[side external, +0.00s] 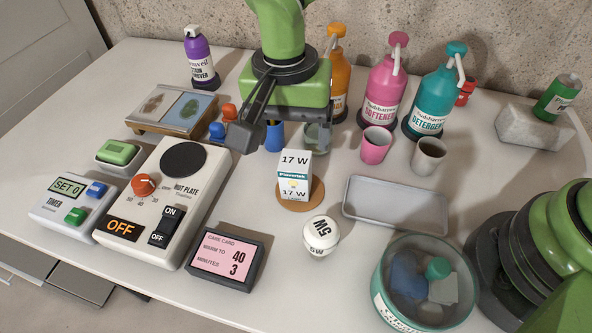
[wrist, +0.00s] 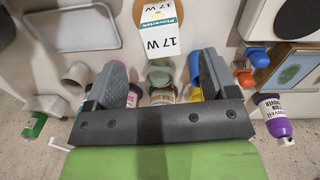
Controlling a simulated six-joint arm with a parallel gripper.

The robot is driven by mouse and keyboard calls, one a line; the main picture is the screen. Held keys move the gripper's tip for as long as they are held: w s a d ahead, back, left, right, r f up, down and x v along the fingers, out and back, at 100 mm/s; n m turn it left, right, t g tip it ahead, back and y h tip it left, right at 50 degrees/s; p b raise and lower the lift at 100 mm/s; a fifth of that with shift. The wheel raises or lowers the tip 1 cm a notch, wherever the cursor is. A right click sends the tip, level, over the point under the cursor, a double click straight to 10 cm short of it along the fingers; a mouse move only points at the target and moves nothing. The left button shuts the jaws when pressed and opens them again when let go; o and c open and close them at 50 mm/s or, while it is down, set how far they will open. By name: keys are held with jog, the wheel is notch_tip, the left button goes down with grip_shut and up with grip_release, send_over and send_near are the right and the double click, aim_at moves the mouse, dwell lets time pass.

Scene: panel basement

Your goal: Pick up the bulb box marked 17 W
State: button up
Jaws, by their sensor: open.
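The bulb box (side external: 293,178), white with a blue band and marked 17 W, stands upright on a round brown coaster (side external: 314,192) near the middle of the table. In the wrist view the box (wrist: 160,30) shows at the top centre, beyond the fingertips. My gripper (side external: 283,128) is above and behind the box in the side view, apart from it. In the wrist view my gripper (wrist: 160,78) has its two grey fingers wide apart with nothing held between them. One finger is hard to make out in the side view.
A hot plate (side external: 150,205) is left of the box. A white round item marked 5W (side external: 320,236), a card stand (side external: 228,257) and a glass bowl (side external: 378,275) are in front. A grey tray (side external: 352,207) is right. Cups and bottles, including a pink one (side external: 385,85), stand behind.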

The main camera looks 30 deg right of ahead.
aim_at(295, 161)
jog(key=f, duration=0.9)
jog(key=shift+w+d, duration=0.15)
jog(key=shift+d, duration=0.25)
jog(key=c, duration=1)
